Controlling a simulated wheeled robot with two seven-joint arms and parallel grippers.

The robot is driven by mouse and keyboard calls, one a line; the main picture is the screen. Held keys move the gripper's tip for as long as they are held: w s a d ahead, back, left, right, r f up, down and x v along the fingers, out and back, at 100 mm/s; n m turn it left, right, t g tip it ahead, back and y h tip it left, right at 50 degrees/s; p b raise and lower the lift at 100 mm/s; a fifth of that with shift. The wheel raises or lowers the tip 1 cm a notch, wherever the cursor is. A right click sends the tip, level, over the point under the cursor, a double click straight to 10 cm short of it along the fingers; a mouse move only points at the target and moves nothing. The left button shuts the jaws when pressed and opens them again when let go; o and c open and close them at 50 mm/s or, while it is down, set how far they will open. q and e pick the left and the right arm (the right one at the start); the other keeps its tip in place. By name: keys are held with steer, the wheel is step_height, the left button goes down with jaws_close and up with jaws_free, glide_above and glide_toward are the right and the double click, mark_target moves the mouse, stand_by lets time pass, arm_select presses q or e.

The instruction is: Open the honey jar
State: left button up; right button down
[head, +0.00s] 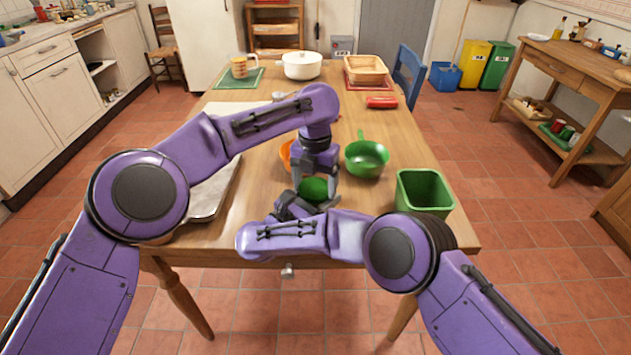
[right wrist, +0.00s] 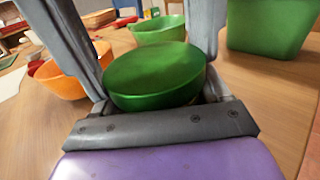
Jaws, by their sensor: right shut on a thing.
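The honey jar's round green lid (right wrist: 155,72) fills the middle of the right wrist view. In the head view the lid (head: 314,188) shows as a small green disc near the table's front edge. The jar's body is hidden below the lid. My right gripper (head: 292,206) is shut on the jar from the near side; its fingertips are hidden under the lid. My left gripper (head: 317,184) points straight down over the jar, its fingers spread on either side of the lid. Any contact between these fingers and the lid is unclear. The lid sits level.
An orange bowl (right wrist: 65,82) is close to the left of the jar. A green pan (head: 366,160) and a green bin (head: 424,192) stand to the right. A metal tray (head: 212,192) lies left. A white pot (head: 301,66) and a basket (head: 366,68) are at the back.

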arm_select(q)
steer(key=n, duration=0.3)
steer(key=shift+n, duration=0.3)
steer(key=o, duration=1.1)
steer(key=shift+c, duration=0.2)
steer(key=shift+r, duration=0.1)
step_height(320, 180, up, 4)
steer(key=shift+r, duration=0.15)
step_height(320, 180, up, 3)
steer(key=m, duration=0.3)
steer(key=shift+r, duration=0.15)
steer(key=shift+m, duration=0.3)
step_height(320, 180, down, 8)
steer(key=shift+r, duration=0.1)
